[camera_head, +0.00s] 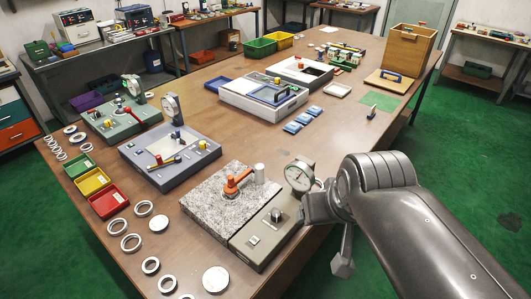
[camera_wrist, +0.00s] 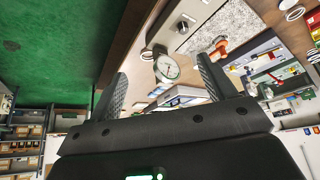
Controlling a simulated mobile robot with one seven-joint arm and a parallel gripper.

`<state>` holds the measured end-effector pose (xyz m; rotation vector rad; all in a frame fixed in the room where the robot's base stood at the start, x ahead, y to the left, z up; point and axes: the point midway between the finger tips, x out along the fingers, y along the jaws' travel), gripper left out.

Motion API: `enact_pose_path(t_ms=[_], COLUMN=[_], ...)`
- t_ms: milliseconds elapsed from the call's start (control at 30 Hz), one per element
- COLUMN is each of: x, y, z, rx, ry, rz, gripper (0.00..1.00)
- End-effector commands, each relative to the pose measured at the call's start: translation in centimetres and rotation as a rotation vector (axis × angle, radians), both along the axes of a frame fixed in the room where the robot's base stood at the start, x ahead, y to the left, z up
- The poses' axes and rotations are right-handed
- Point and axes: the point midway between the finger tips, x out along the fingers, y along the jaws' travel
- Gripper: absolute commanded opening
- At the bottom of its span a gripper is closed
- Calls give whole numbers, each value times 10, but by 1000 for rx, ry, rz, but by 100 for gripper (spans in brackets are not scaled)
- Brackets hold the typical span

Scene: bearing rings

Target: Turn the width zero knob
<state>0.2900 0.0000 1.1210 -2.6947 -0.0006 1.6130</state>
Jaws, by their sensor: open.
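A dark round knob (camera_head: 277,215) stands on the grey-green panel (camera_head: 251,256) beside the granite plate. It also shows near the top of the wrist view (camera_wrist: 182,27). No label can be read, so I cannot tell for sure that it is the width zero knob. A white-faced dial gauge (camera_head: 299,176) stands by the panel's far end and shows between my fingers in the wrist view (camera_wrist: 166,68). My gripper (camera_wrist: 161,66) is open and empty. In the head view it is right of the panel, apart from the knob, partly hidden by my wrist.
The granite plate (camera_head: 215,205) carries an orange-handled part (camera_head: 236,183). A blue-grey device (camera_head: 150,165) with coloured knobs stands behind it. Metal rings (camera_head: 130,243) and coloured trays (camera_head: 108,202) lie at left. Free floor (camera_head: 440,165) is right of the table.

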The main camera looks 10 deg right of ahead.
Motion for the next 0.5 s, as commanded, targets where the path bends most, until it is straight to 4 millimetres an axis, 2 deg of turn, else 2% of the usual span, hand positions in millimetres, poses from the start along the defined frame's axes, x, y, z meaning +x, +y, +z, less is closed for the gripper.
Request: enact_pose_path(t_ms=[33,167,300,500], x=[2,15,41,82], y=[0,3,8,18], z=[0,-1,-6,-20], rx=[-2,-13,-33,-61], ry=[6,41,106,203], rz=[6,41,110,222], gripper=[72,62,50,50])
